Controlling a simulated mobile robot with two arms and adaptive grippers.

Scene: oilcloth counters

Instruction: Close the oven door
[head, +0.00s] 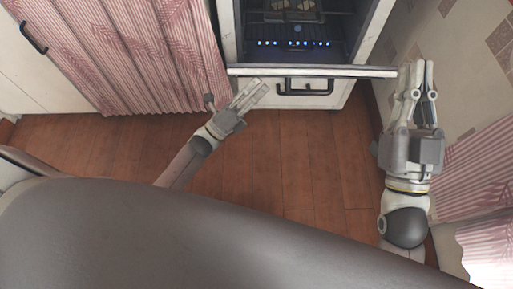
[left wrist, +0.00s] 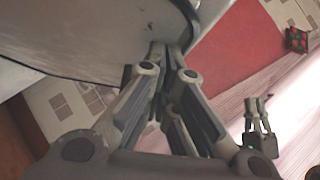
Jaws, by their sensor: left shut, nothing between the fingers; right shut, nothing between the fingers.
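The oven (head: 350,45) stands at the top of the head view, with its dark inside showing. The oven door (head: 312,71) appears as a long pale bar across its front; how far it is swung open is hard to tell. My left gripper (head: 256,87) is shut and empty, its fingertips just below the bar's left part; contact cannot be told. My left gripper's fingers also show close together in the left wrist view (left wrist: 168,52). My right gripper (head: 420,66) is shut and empty, just beyond the bar's right end.
A black handle (head: 305,87) on a white front shows below the bar. A pink striped curtain (head: 140,50) hangs to the left, beside a white cabinet (head: 38,75). A tiled wall (head: 460,40) lies to the right. The wooden floor (head: 285,150) between my arms is clear.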

